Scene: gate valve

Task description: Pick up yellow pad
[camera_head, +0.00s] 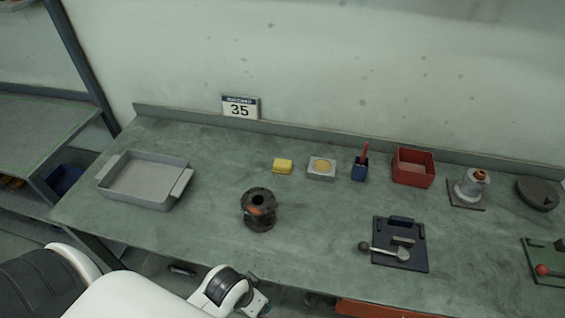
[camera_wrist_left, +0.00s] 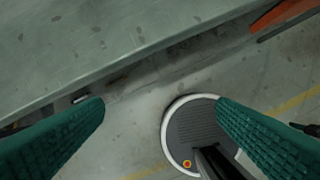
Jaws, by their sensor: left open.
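The yellow pad (camera_head: 283,166) lies on the green workbench (camera_head: 190,231), behind the middle and left of a small grey block with a round tan top. My left arm comes in low in the head view, and its end, the left gripper (camera_head: 258,301), is in front of the bench's front edge, well away from the pad. In the left wrist view the two green fingers (camera_wrist_left: 160,135) are wide apart with nothing between them. The pad is not in the wrist view. My right gripper does not show.
A grey tray (camera_head: 146,183) stands at the left and a dark flanged valve body (camera_head: 259,210) near the middle. A dark fixture plate (camera_head: 400,258) lies nearer the front.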

